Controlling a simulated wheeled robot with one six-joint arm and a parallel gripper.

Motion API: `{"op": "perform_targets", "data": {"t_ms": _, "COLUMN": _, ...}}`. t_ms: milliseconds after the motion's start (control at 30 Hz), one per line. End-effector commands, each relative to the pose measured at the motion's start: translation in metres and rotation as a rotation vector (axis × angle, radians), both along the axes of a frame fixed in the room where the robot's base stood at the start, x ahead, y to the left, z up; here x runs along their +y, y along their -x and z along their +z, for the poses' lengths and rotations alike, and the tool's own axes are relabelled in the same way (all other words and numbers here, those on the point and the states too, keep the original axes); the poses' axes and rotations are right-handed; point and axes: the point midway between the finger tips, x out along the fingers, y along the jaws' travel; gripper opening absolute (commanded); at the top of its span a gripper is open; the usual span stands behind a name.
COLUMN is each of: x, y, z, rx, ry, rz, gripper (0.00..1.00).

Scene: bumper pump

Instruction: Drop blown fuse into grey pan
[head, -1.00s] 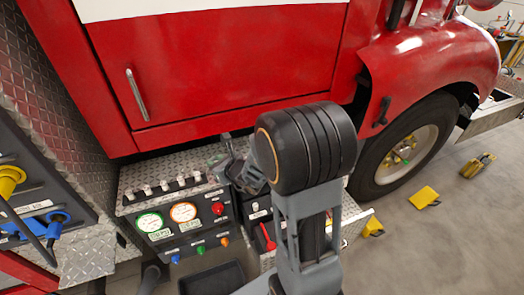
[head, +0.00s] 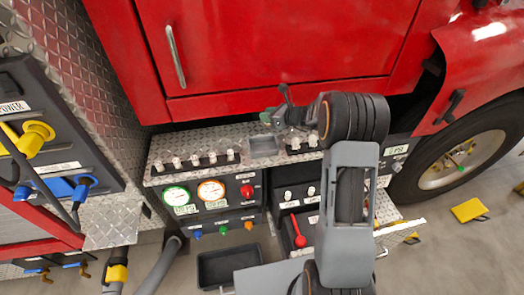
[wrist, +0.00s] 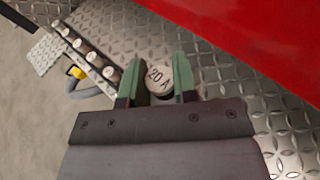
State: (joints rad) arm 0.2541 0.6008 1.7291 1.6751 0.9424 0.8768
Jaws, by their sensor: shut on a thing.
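My gripper (wrist: 157,82) is shut on a pale round-topped fuse marked "20 A" (wrist: 158,77), held between its green fingers in the wrist view. In the head view my gripper (head: 268,117) is above the diamond-plate bumper top, and the fuse cannot be made out there. A shallow grey pan (head: 264,148) sits on the bumper top, just below the fingers in the picture. I cannot tell how high the fuse is above it. The pan cannot be made out in the wrist view.
A row of several pale fuses (head: 195,160) stands left of the pan, with others to its right. The red truck body (head: 260,55) rises close behind. Below are a gauge panel (head: 210,195) and a dark tray (head: 226,266).

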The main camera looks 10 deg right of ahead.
Motion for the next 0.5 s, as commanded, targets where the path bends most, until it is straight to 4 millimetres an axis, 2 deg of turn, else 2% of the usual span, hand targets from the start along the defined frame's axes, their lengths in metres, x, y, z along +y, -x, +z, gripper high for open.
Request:
{"op": "perform_targets", "data": {"t_ms": 267, "x": 0.001, "y": -0.001, "z": -0.019, "rx": 0.001, "ry": -0.001, "rz": 0.011, "gripper": 0.04}}
{"op": "perform_targets", "data": {"t_ms": 500, "x": 0.002, "y": -0.001, "z": -0.045, "rx": 0.000, "ry": 0.000, "rz": 0.012, "gripper": 0.04}}
